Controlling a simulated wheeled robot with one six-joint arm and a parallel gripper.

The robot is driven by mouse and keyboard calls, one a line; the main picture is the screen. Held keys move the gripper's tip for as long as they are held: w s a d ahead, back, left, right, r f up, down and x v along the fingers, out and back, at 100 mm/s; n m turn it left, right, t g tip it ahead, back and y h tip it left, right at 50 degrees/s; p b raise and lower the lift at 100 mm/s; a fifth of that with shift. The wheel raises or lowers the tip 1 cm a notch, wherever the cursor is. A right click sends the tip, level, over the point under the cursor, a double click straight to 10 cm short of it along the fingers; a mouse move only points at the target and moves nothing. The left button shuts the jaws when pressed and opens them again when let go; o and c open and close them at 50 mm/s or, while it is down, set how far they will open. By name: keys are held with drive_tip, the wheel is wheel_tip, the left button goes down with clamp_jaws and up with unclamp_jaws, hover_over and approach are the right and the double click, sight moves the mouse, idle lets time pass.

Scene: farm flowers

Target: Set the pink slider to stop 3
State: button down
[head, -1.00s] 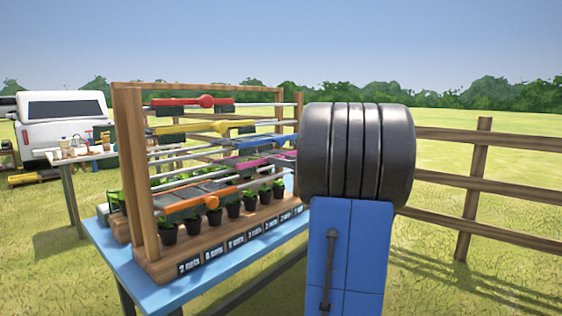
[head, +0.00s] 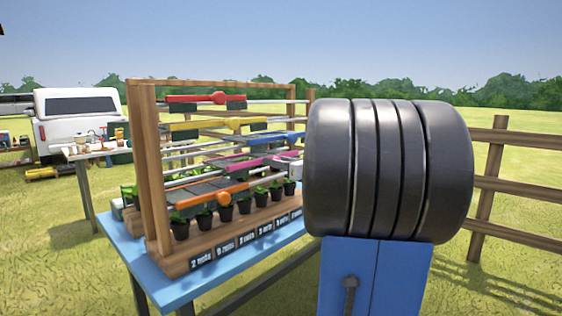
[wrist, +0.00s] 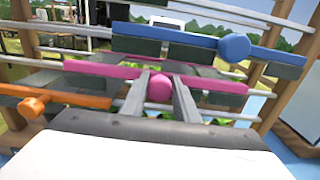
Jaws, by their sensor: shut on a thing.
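The pink slider (wrist: 108,71) is a long pink bar with a round pink knob (wrist: 159,88), on rails in a wooden rack. My gripper (wrist: 160,92) has its two grey fingers on either side of the knob and is shut on it. In the head view the pink slider (head: 241,165) sits between the blue and orange sliders, its right part hidden behind my arm. The stop markings of the pink slider cannot be made out.
The blue slider (wrist: 142,32) lies just beyond the pink one, and the orange slider (wrist: 72,96) is nearer at left. Red (head: 192,99) and yellow (head: 200,126) sliders sit higher. Potted plants stand below, on a blue table (head: 148,262). A wooden fence (head: 497,150) is at right.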

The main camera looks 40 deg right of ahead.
drive_tip(key=c, duration=1.4)
unclamp_jaws()
drive_tip(key=shift+s, duration=0.1)
drive_tip(key=s+d, duration=0.1)
drive_tip(key=s, duration=1.6)
drive_tip(key=shift+d, duration=0.15)
